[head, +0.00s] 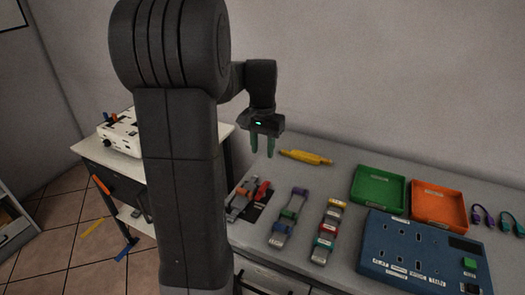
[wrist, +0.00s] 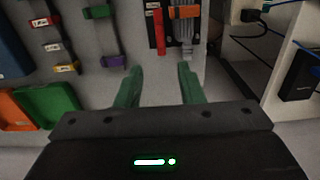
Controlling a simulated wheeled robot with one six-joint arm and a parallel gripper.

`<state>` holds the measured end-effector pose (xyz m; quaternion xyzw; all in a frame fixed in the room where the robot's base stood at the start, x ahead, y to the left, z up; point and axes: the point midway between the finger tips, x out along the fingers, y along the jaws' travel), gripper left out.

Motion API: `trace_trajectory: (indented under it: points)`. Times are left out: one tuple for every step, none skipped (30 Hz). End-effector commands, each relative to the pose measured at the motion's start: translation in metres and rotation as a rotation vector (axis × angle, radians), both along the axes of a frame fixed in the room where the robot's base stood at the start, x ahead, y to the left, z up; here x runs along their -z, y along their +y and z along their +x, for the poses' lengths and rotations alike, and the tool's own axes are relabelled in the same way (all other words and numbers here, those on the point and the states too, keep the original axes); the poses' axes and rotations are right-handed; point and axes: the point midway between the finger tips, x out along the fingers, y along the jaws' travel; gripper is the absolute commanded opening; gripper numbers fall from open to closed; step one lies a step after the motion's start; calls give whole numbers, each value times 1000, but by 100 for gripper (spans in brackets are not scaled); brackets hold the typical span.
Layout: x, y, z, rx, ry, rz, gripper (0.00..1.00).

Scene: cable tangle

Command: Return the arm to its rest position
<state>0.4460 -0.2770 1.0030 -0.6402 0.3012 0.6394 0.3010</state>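My gripper (head: 262,146) is raised above the grey bench (head: 335,270) near its back left part, fingers pointing down. Its two green fingers stand apart with nothing visible between them. In the wrist view my gripper (wrist: 157,85) also shows open and empty, with the bench surface below. My dark arm rises through the left middle of the head view and hides part of the bench and the side table.
The bench holds a yellow tool (head: 305,157), a green tray (head: 379,188), an orange tray (head: 438,206), a blue socket panel (head: 400,285) and several cable holders. A white box (head: 120,135) stands on the side table at left. Coloured pieces lie on the tiled floor.

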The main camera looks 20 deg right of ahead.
Motion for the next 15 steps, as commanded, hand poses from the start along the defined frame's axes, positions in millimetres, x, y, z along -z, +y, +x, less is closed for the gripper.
trace_trajectory:
  points:
    - [0,0,0,0,0,0,35]
    - [0,0,0,0,0,0,35]
    - [0,0,0,0,0,0,35]
    - [0,0,0,0,0,0,35]
    - [1,0,0,0,0,0,35]
    - [2,0,0,0,0,0,35]
    - [3,0,0,0,1,1,35]
    - [5,0,0,0,1,1,35]
    - [9,0,0,0,1,0,35]
    - [12,0,0,0,2,1,35]
    - [16,0,0,0,3,2,35]
    - [22,0,0,0,3,2,35]
    - [27,0,0,0,4,2,35]
    - [33,0,-1,0,5,3,35]
    - [40,0,-1,0,4,2,35]
